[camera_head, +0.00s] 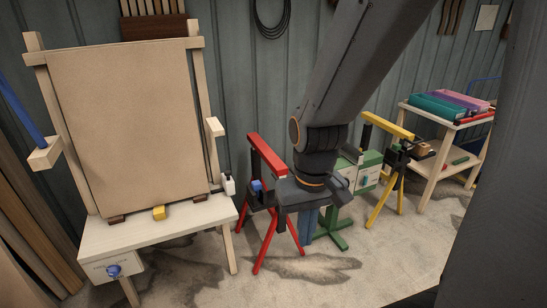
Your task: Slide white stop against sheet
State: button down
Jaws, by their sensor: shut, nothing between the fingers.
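A large brown sheet (130,125) leans upright on a pale wooden frame at the left. Its lower edge rests near small brown blocks on the white bench (150,228). A small white stop (228,184) with a dark piece by its top stands beyond the sheet's lower right corner. A narrow gap seems to show between stop and sheet. My gripper (282,216) hangs low in front of the red stand, to the right of the stop and clear of it. It is shut and empty. My wrist partly hides it.
A red stand (268,155) is close beside my gripper. A green machine (368,170), a yellow stand (388,126) and a wooden shelf (438,148) with coloured boxes are farther right. A yellow block (159,212) sits on the bench. Floor is free in front.

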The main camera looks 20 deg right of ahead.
aim_at(227, 181)
jog(key=z, duration=0.05)
jog(key=i, duration=1.3)
jog(key=u, duration=0.85)
